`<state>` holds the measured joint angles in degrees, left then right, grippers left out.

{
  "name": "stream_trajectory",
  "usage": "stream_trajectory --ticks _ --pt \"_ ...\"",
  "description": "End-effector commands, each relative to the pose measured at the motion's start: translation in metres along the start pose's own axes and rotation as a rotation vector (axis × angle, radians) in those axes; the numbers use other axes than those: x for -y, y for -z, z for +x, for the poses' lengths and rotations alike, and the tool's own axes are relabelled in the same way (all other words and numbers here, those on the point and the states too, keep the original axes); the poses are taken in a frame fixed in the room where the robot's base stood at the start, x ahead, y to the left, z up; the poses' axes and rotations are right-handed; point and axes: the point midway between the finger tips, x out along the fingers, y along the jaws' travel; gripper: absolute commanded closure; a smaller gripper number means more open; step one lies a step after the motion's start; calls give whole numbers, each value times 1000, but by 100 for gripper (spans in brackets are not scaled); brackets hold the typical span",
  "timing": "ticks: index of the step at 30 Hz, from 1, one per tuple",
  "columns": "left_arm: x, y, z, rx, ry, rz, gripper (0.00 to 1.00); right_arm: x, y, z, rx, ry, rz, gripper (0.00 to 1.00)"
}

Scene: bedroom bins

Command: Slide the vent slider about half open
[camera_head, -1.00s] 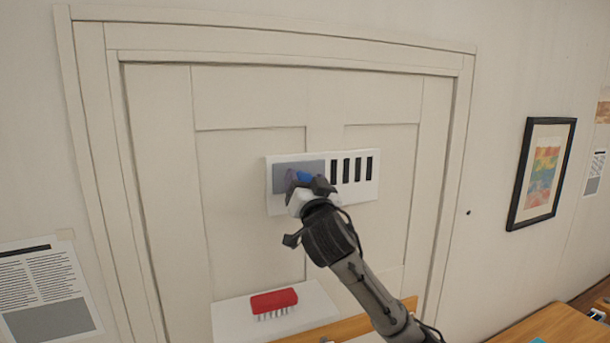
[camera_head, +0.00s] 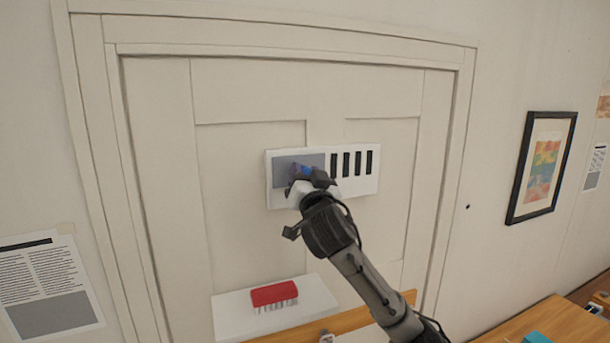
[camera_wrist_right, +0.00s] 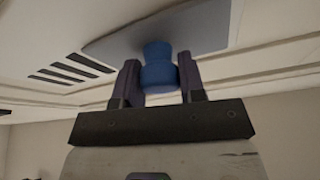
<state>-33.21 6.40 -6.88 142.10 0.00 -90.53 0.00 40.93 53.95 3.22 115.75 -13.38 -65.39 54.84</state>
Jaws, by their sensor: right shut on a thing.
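The vent is a white plate (camera_head: 366,188) on the pale door panel, with several dark slots (camera_head: 352,163) open on its right half. The grey slider (camera_head: 293,160) covers the left half. A blue knob (camera_wrist_right: 158,68) sticks out from the slider; in the head view it is mostly hidden by my right gripper (camera_head: 305,172). In the wrist view the fingers of my right gripper (camera_wrist_right: 160,82) stand on both sides of the knob and are shut on it. The slider plate (camera_wrist_right: 205,30) lies just beyond. My left gripper is not in view.
A wooden surface (camera_head: 560,322) is at the lower right. A framed picture (camera_head: 541,168) hangs to the right. The door front around the vent is clear.

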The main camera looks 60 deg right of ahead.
Motion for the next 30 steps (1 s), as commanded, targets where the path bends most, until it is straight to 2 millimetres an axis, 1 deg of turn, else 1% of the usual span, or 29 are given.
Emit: stream_trajectory --ticks 5,7,12,15,18,28,29,30 --pt "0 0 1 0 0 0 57 0 0 0 0 1 0 100" --pt "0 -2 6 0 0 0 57 -7 -1 0 -1 -1 1 100" --pt "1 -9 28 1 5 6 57 -39 4 2 -1 -4 4 100" --pt "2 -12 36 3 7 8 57 -55 10 4 -1 -4 2 100" --pt "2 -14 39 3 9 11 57 -64 14 6 -1 -2 2 100" --pt "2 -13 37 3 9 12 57 -66 16 7 0 0 0 100" --pt "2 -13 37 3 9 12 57 -66 16 7 0 0 -1 60" --pt "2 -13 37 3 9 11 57 -66 16 7 0 0 -1 56"
